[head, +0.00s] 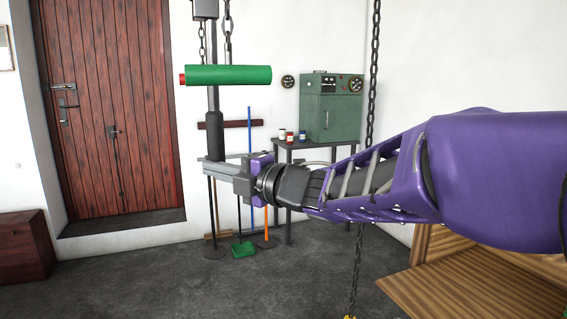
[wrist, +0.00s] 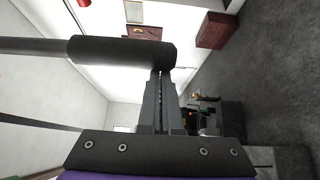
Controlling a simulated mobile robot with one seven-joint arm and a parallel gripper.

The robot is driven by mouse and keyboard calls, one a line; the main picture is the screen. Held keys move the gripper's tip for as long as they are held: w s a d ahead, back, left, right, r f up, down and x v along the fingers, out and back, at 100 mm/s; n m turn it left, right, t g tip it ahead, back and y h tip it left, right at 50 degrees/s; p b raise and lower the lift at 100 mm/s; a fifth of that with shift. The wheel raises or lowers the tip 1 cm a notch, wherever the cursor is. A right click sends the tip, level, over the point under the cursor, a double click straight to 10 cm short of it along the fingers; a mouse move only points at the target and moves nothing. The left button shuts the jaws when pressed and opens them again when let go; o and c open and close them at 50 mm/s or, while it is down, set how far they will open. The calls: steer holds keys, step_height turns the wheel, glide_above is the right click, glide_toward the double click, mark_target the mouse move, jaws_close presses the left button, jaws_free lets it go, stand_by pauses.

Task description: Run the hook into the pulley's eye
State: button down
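My gripper (head: 213,165) is at the left end of my purple arm in the head view. It is shut on the lower end of a dark sleeve (head: 213,132) on an upright grey rod. The rod runs up behind a green cylinder with a red end (head: 228,75) toward a grey block (head: 205,9) cut off by the top edge. In the wrist view the fingers (wrist: 161,78) meet at the end of the sleeve (wrist: 120,50). No hook tip or pulley eye can be made out clearly; the rod's upper end is out of frame or hidden.
Short chains (head: 227,30) hang above the green cylinder. A long chain (head: 372,75) hangs behind my arm, with something yellow (head: 349,317) at its bottom. A green cabinet (head: 331,108) stands on a table at the back. A wooden bench (head: 480,285) is at lower right.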

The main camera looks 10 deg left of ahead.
steer(key=w+d+p, duration=0.1)
steer(key=w+d, duration=0.9)
steer(key=d, duration=0.5)
steer(key=shift+d+p, duration=0.35)
steer(key=shift+a+f, duration=0.1)
